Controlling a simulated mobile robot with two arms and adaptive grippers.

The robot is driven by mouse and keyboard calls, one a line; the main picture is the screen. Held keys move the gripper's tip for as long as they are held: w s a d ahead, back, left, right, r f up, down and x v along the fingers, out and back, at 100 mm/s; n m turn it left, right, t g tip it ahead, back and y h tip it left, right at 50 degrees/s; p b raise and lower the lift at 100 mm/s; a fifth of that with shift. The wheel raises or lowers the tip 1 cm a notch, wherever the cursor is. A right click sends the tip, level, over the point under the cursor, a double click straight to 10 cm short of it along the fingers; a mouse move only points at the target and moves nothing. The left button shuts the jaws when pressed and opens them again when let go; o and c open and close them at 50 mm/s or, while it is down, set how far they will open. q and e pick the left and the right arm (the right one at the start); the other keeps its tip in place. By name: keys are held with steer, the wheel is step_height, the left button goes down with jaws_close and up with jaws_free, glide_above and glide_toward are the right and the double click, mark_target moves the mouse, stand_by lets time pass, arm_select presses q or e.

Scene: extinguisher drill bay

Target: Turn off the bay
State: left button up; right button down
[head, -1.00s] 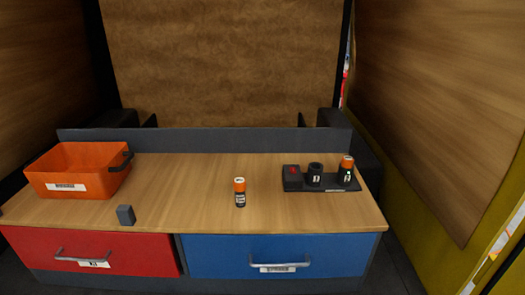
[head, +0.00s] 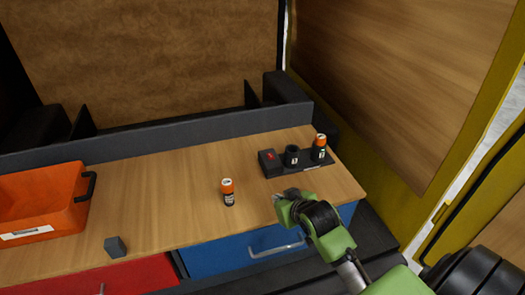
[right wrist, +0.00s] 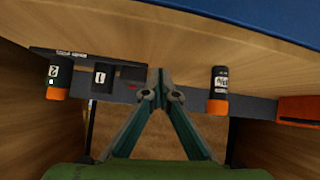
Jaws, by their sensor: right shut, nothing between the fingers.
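The black charging-style bay (head: 310,170) sits at the right back of the wooden top, with a red-marked switch (head: 270,156) at its left end. Its socket marked 1 (head: 292,157) looks empty. An orange-capped black canister (head: 321,142) stands in the socket beside it. The bay also shows, upside down, in the right wrist view (right wrist: 82,58), its red mark (right wrist: 136,87) left of my fingertips. My right gripper (head: 277,196) is shut and empty, in front of the bay near the top's front edge. It also shows in the wrist view (right wrist: 158,80). My left gripper is out of view.
Another orange-capped canister (head: 228,194) stands alone mid-top. An orange bin (head: 40,205) and a small grey block (head: 115,246) are at the left. Red (head: 130,276) and blue (head: 235,255) drawers are below. A grey ledge (head: 180,138) runs along the back.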

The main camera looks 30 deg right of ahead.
steer(key=w+d+r+m+t+h, duration=0.1)
steer(key=w+d+r+t, duration=0.2)
steer(key=w+d+r, duration=0.3)
step_height(320, 180, up, 4)
steer(key=shift+w+d+f+m, duration=0.1)
steer(key=shift+w+d+m, duration=0.25)
steer(key=shift+w, duration=0.3)
steer(key=shift+p, duration=0.3)
steer(key=shift+d, duration=0.1)
steer(key=p, duration=0.3)
glide_above(274, 163)
step_height(274, 163, down, 4)
steer(key=shift+w+r, duration=0.1)
steer(key=shift+r, duration=0.1)
step_height(274, 163, down, 3)
steer(key=shift+f+p, duration=0.15)
steer(key=shift+p, duration=0.45)
steer(key=shift+s+f, duration=0.25)
steer(key=shift+f, duration=0.2)
